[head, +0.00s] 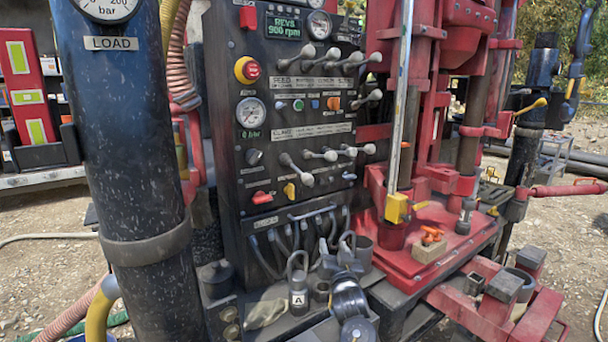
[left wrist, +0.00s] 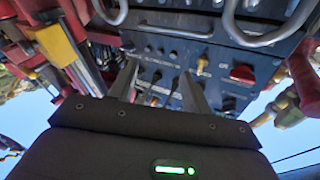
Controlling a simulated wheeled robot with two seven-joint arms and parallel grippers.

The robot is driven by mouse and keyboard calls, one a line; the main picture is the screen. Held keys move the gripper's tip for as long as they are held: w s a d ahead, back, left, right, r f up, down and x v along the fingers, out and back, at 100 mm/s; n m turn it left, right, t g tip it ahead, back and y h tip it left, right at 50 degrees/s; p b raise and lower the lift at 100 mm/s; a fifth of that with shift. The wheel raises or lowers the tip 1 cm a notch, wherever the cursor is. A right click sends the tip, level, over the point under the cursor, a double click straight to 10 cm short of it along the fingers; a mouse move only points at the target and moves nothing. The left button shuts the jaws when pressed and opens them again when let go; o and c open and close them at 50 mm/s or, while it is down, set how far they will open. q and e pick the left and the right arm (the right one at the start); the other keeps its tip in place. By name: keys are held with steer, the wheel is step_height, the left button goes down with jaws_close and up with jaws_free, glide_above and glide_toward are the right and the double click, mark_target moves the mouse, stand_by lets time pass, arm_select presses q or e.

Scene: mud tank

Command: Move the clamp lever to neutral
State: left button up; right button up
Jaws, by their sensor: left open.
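The control panel (head: 290,120) is a dark upright box with several ball-ended grey levers. A lower row of levers (head: 322,155) stands under a printed label, and an upper row (head: 322,60) is above it. The label print is too small to tell which lever is the clamp one. My left gripper (head: 337,243) is open in front of the panel's lower part, below the lower lever row and apart from it. In the left wrist view its two fingers (left wrist: 158,74) point at the panel, which appears upside down, with nothing clearly held. My right gripper is not in view.
A red knob (head: 262,197) and yellow lever (head: 290,190) are nearby. The red rig (head: 440,235) closes the right; a thick LOAD column (head: 130,150) the left.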

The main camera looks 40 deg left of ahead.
mark_target(310, 182)
arm_select(q)
step_height(310, 182, up, 15)
steer(key=s+a+n+g+y, duration=0.2)
steer(key=n+g+y, duration=0.4)
steer(key=y, duration=0.1)
steer(key=shift+g, duration=0.3)
steer(key=p+x, duration=0.1)
steer(key=x, duration=0.2)
steer(key=p+x, duration=0.1)
steer(key=x, duration=0.3)
steer(key=p+x, duration=0.1)
steer(key=x, duration=0.2)
steer(key=shift+s+a+r, duration=0.1)
steer(key=shift+s+r, duration=0.05)
steer(key=shift+r, duration=0.2)
steer(key=shift+w+a+r, duration=0.15)
steer(key=shift+w+a, duration=0.05)
steer(key=shift+a, duration=0.3)
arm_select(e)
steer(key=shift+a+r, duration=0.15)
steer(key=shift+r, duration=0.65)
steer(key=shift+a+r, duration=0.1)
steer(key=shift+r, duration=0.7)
arm_select(q)
jaws_close()
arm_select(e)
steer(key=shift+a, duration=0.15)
